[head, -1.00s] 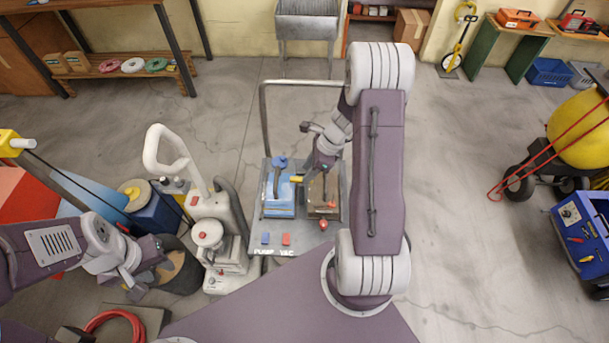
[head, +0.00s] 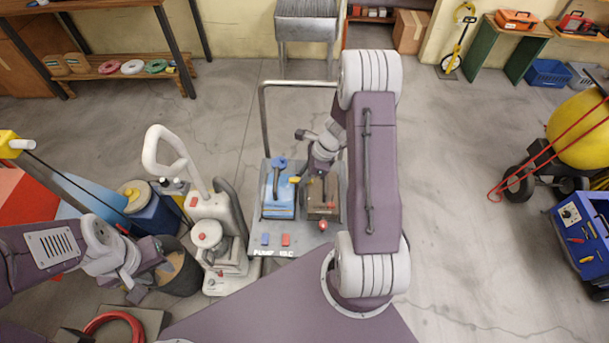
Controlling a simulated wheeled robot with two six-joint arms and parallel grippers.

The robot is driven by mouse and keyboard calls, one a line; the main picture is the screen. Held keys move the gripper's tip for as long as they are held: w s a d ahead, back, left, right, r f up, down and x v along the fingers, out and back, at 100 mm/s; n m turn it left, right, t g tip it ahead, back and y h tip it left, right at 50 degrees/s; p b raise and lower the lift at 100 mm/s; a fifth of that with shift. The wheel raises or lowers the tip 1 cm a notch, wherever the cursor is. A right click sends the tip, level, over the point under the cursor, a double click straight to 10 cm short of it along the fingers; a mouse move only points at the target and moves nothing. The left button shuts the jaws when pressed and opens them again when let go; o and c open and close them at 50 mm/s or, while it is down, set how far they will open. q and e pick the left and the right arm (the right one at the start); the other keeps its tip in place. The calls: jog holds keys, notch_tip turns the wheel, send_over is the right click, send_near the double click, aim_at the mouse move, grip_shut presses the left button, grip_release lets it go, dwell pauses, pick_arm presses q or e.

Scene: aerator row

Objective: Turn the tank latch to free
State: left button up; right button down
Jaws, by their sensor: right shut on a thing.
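A grey cart (head: 252,228) marked PUMP and VAC stands in front of me. It carries a blue tank (head: 280,205) on the left and a brown-grey tank (head: 330,209) on the right. The tank latch, a short yellow handle (head: 294,181), shows between the tanks at their far ends. My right gripper (head: 317,181) reaches down over the brown-grey tank and is shut on the latch, whose yellow end sticks out to its left. The fingertips are mostly hidden from above. My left gripper (head: 148,282) hangs at the left, well away from the cart; its finger gap is unclear.
A cream floor machine (head: 205,205) with a looped handle stands close to the cart's left. A dark bin (head: 181,272) is beside my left gripper. The cart's push bar (head: 265,120) rises behind the tanks.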

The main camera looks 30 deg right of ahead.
jog(key=n+p, duration=0.1)
jog(key=n+g+p, duration=0.1)
jog(key=shift+w+r+n, duration=0.15)
jog(key=shift+n, duration=0.25)
jog(key=n+g+p, duration=0.1)
jog(key=n, duration=0.2)
jog(key=shift+w+n+g, duration=0.15)
jog(key=shift+n+g, duration=0.15)
jog(key=n+g, duration=0.1)
jog(key=n, duration=0.1)
jog(key=shift+w+n, duration=0.15)
jog(key=shift+n, duration=0.25)
jog(key=n, duration=0.1)
jog(key=n+g, duration=0.1)
jog(key=shift+w+f+n, duration=0.15)
jog(key=shift+f+n, duration=0.05)
jog(key=shift+n, duration=0.1)
jog(key=n, duration=0.2)
jog(key=n+g+h+b, duration=0.1)
jog(key=n, duration=0.2)
jog(key=shift+w+a+n+g, duration=0.15)
jog(key=shift+a+n+g, duration=0.05)
jog(key=shift+n+g, duration=0.1)
jog(key=shift+h, duration=0.4)
jog(key=c, duration=1.4)
grip_release()
jog(key=shift+o, duration=0.2)
